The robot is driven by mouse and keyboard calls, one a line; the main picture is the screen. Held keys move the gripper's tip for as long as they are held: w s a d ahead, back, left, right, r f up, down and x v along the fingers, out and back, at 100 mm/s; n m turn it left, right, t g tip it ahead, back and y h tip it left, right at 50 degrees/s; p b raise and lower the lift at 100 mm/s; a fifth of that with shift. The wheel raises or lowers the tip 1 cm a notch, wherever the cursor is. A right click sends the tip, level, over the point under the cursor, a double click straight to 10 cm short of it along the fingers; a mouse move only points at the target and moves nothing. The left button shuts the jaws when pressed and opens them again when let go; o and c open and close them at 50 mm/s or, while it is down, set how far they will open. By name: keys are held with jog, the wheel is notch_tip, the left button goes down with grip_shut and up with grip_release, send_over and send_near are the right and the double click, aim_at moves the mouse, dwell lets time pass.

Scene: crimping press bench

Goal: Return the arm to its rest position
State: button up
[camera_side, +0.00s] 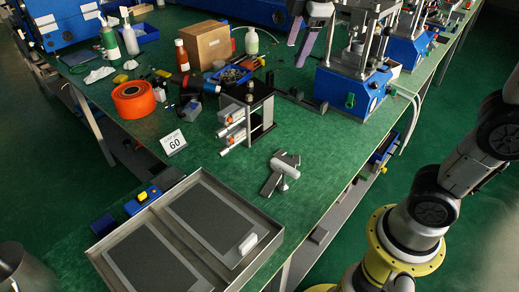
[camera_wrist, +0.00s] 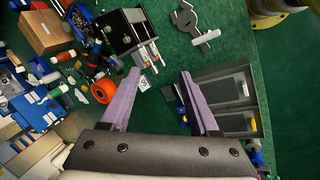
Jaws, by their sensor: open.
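My gripper (camera_side: 296,54) hangs high over the bench at the top of the side view, in front of the blue press. Its two purple fingers are spread apart. In the wrist view my gripper (camera_wrist: 160,73) is open, with nothing between the fingers. The blue crimping press (camera_side: 345,92) stands on the green bench (camera_side: 330,150). A grey metal part (camera_side: 281,172) lies alone on the bench, apart from my gripper; it also shows in the wrist view (camera_wrist: 188,20).
A black stand (camera_side: 262,112) with metal cylinders, an orange roll (camera_side: 134,98) and a "60" card (camera_side: 173,142) stand mid-bench. A shallow tray (camera_side: 245,199) with two dark pads is at the near edge. A cardboard box (camera_side: 205,44) and bottles stand behind. Bench around the grey part is clear.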

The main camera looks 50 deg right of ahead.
jog(key=s+f+m+y, duration=0.1)
jog(key=s+f+m, duration=0.4)
jog(key=s, duration=0.4)
jog(key=s+a+f+m+t+y, duration=0.1)
jog(key=s+f+m, duration=0.5)
jog(key=s, duration=0.3)
jog(key=shift+a, duration=0.15)
dwell(0.6)
